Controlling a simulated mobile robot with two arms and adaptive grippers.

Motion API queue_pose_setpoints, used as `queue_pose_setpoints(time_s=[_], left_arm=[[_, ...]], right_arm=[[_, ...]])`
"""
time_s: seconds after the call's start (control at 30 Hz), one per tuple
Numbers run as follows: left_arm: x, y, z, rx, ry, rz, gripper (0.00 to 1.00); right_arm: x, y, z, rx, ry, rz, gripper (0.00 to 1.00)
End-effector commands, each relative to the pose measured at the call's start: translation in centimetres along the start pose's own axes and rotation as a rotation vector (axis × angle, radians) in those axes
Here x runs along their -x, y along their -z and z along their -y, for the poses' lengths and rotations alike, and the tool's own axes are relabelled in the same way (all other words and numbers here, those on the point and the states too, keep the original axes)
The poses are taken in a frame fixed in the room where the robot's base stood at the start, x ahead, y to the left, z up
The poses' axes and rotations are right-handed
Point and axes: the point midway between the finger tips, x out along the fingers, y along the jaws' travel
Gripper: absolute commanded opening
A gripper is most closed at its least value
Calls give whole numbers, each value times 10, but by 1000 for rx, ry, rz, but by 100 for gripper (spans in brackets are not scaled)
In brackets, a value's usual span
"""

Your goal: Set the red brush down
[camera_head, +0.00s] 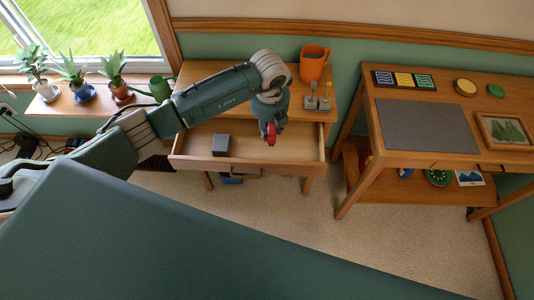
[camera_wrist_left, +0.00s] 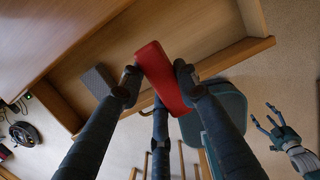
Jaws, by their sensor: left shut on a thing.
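My left gripper (camera_head: 271,122) is above the open drawer (camera_head: 290,150) of the small wooden table, its fingers pointing down. It is shut on the red brush (camera_head: 271,134). In the left wrist view the red brush (camera_wrist_left: 162,78) is pinched between the dark fingertips (camera_wrist_left: 158,78), with the drawer floor behind it. Whether the brush touches the drawer floor is unclear. My right gripper (camera_wrist_left: 272,124) shows at the right of the left wrist view, over the carpet, with its fingers spread and empty.
A dark grey block (camera_head: 220,144) lies in the drawer's left part. An orange mug (camera_head: 313,63) and a grey stand with upright handles (camera_head: 317,101) are on the tabletop. A wooden desk (camera_head: 376,110) stands to the right. Potted plants (camera_head: 75,77) and a green watering can (camera_head: 159,88) are left.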

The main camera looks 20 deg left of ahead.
Motion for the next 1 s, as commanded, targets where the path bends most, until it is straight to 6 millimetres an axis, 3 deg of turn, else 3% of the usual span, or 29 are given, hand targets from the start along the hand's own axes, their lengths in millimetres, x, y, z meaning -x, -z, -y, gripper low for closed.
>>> queue_pose_setpoints(time_s=[0.03, 0.1, 0.3, 0.47, 0.7, 1.0], left_arm=[[-25, 4, 0, 1, 0, -2, 6], [-43, 8, 0, 0, 1, -3, 6], [-83, 12, 0, 0, 1, 0, 6], [-92, 14, 0, 0, 1, 0, 6], [-127, 19, 0, -1, 1, 0, 6], [-126, 19, 0, -1, 1, 0, 6]], right_arm=[[-21, -2, 0, 0, 0, 1, 75], [-34, -6, 1, 0, 0, 5, 75], [-61, -32, 8, 0, 7, 37, 75], [-66, -41, 15, 0, 15, 50, 75], [-93, -36, 20, 0, 20, 36, 75], [-92, -27, 16, 1, 15, 24, 75]])
